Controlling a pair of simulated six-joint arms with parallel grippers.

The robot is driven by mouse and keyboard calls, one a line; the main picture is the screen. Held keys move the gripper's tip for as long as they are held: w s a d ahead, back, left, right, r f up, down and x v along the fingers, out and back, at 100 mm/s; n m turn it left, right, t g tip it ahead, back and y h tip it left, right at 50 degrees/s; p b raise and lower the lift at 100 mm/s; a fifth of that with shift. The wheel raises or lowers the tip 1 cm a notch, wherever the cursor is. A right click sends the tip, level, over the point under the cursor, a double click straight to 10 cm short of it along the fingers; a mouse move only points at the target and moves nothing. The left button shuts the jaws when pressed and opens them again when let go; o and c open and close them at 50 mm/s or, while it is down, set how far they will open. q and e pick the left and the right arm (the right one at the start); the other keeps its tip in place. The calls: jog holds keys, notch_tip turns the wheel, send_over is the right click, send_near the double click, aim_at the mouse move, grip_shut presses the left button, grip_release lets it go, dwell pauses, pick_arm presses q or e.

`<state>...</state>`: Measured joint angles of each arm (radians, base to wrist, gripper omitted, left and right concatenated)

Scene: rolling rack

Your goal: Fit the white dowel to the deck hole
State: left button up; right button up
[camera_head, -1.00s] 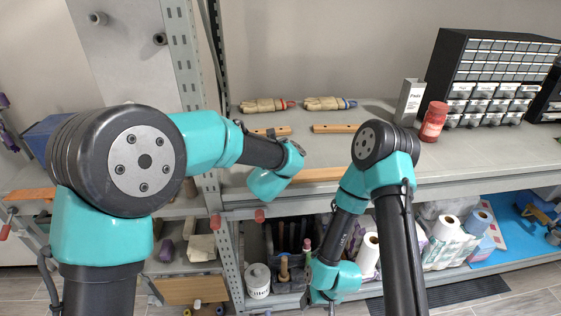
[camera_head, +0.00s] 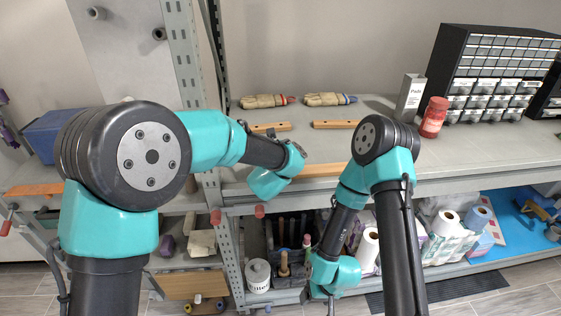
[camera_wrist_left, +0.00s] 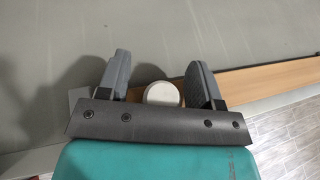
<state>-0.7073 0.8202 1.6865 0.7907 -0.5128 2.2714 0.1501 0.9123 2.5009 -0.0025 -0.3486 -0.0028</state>
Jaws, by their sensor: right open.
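In the left wrist view a round white end, taken as the white dowel (camera_wrist_left: 162,94), sits between the two fingers of my left gripper (camera_wrist_left: 159,78). Gaps show on both sides of it, so the fingers look open around it, over the grey deck (camera_wrist_left: 60,75). In the head view my left gripper is hidden behind its own wrist, at the shelf's front edge. My right gripper (camera_head: 309,256) is low, in front of the lower shelf, partly hidden by its wrist; it is open. I cannot make out the deck hole in either view.
Gloves (camera_head: 264,101), small wooden bars (camera_head: 335,124), a red jar (camera_head: 433,118) and a drawer cabinet (camera_head: 495,75) stand on the grey deck. A wooden strip (camera_wrist_left: 262,82) runs along its front. Paper rolls (camera_head: 447,222) and a tool bin fill the lower shelf.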

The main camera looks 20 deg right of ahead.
pick_arm(q)
jog(key=v, duration=1.7)
jog(key=shift+s+r, duration=0.15)
jog(key=shift+s, duration=0.05)
dwell(0.5)
